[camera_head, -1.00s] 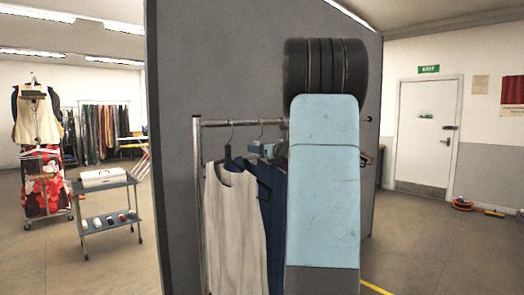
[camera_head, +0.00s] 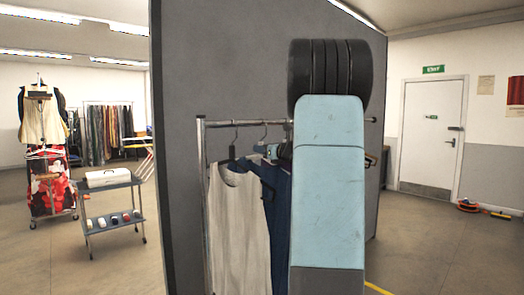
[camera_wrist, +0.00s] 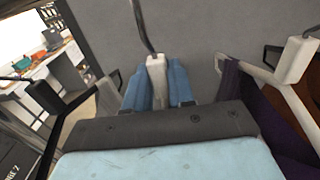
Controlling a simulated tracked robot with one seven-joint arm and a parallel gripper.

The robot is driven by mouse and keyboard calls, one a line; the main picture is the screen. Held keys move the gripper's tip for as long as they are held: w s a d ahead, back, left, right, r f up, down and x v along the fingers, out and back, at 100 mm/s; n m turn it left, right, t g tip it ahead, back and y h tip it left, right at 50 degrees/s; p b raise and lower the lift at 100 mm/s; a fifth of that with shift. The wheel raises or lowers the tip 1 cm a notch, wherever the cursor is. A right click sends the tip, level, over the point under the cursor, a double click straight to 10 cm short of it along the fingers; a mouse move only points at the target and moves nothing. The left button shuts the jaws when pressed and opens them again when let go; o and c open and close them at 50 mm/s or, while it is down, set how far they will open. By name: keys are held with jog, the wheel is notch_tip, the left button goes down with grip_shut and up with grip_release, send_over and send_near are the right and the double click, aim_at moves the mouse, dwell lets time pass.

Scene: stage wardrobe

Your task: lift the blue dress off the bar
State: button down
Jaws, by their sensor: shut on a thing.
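The blue dress (camera_head: 281,225) hangs on the rack behind the cream top, partly covered by my light blue arm in the head view. My gripper (camera_head: 268,151) is at the top of the dress, just below the rack's metal bar (camera_head: 220,123). In the wrist view, my gripper (camera_wrist: 158,82) has its two blue fingers on either side of a pale hanger neck (camera_wrist: 156,70), shut on it. The hanger's wire hook rises from there; in the head view it reaches up to bar height. Whether it touches the bar is unclear. The dress below the fingers is hidden in the wrist view.
The cream top (camera_head: 238,230) hangs close on the left on a dark hanger. In the wrist view, a purple garment (camera_wrist: 238,100) on a pale hanger (camera_wrist: 298,60) is close on the right. A grey partition (camera_head: 225,60) stands behind the rack. A trolley (camera_head: 112,215) stands further left.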

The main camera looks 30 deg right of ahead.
jog(key=shift+r, duration=0.1)
dwell(0.3)
jog(key=shift+r, duration=1.55)
jog(key=shift+s, duration=0.1)
jog(key=shift+s+r, duration=0.1)
jog(key=shift+s, duration=0.25)
jog(key=shift+s+d, duration=0.2)
jog(key=shift+s, duration=1)
jog(key=shift+s+d, duration=0.15)
jog(key=shift+s, duration=1)
jog(key=shift+s+d, duration=0.2)
jog(key=shift+s, duration=1)
jog(key=s+d, duration=0.3)
jog(key=s, duration=2)
jog(key=s+d, duration=0.3)
jog(key=s, duration=2.1)
jog(key=shift+s+d, duration=0.25)
jog(key=shift+d, duration=0.1)
